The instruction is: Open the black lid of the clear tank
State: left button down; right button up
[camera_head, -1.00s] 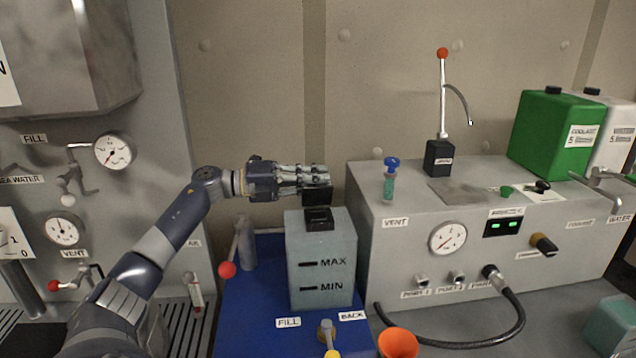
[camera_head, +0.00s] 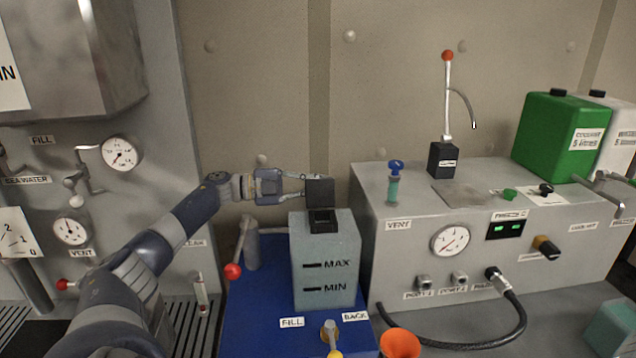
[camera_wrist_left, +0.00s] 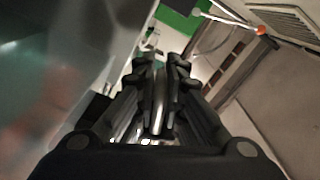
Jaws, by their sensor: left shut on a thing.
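The clear tank (camera_head: 312,262), marked MAX and MIN, stands on a blue base. Its black lid (camera_head: 320,191) stands raised, roughly upright, at the back of the dark square opening (camera_head: 323,222) on the tank's top. My left gripper (camera_head: 304,189) reaches in from the left, above the tank's back left corner, and is shut on the lid's left edge. In the left wrist view the fingers (camera_wrist_left: 161,95) are close together; what lies between them is hard to make out. My right gripper is not in view.
A red-knobbed lever (camera_head: 233,271) stands left of the tank, below my left arm. A grey console (camera_head: 395,255) stands close on the right. An orange funnel (camera_head: 400,344) is in front. The wall (camera_head: 270,110) is behind; the space above the tank is open.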

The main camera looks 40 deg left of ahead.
pick_arm(q)
jog(key=shift+a+r, duration=0.1)
jog(key=shift+r, duration=0.5)
jog(key=c, duration=1.7)
grip_release()
jog(key=shift+d, duration=0.25)
jog(key=shift+s+a+f, duration=0.2)
jog(key=shift+a+f, duration=0.1)
jog(key=shift+f, duration=0.05)
jog(key=v, duration=1.1)
jog(key=shift+s+r, duration=0.3)
jog(key=shift+r, duration=0.05)
jog(key=shift+f, duration=0.1)
